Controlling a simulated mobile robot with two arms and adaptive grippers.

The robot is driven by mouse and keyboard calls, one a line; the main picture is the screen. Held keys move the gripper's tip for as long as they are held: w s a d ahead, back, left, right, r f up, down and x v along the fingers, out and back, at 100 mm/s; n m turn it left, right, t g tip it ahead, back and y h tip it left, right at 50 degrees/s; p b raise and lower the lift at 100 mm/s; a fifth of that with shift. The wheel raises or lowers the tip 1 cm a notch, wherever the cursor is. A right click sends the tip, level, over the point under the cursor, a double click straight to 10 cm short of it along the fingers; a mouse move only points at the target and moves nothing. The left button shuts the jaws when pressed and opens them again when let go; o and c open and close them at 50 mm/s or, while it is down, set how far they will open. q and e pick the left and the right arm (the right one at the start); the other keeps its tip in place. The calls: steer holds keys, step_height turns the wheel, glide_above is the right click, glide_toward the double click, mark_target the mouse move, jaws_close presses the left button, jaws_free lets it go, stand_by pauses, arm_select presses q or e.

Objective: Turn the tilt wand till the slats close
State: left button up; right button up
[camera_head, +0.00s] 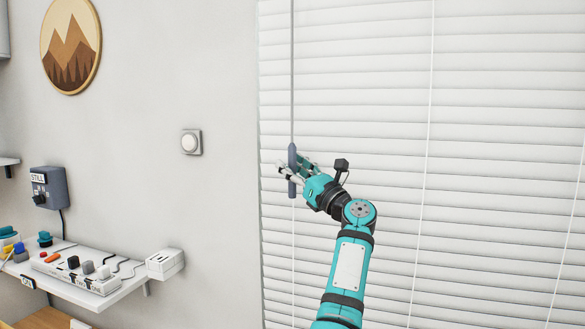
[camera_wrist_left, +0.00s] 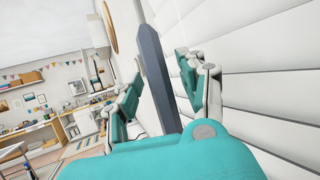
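The tilt wand hangs in front of the white blind as a thin grey rod (camera_head: 292,70) with a thicker blue-grey handle (camera_head: 293,160) at its lower end. My left gripper (camera_head: 296,169) is at the handle, with a finger on either side of it. In the left wrist view the handle (camera_wrist_left: 160,75) runs between the two teal finger pads, with a narrow gap showing beside the right pad; the fingers look open around it. The blind's slats (camera_head: 370,100) look steeply tilted, nearly flat, with thin lines between them. My right gripper is not in view.
A shelf (camera_head: 130,285) with a power strip (camera_head: 85,278) and a white box (camera_head: 165,263) is at lower left. Thin cords (camera_head: 425,150) hang down the blind.

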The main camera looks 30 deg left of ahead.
arm_select(q)
steer(key=shift+d, duration=0.1)
steer(key=v, duration=1.2)
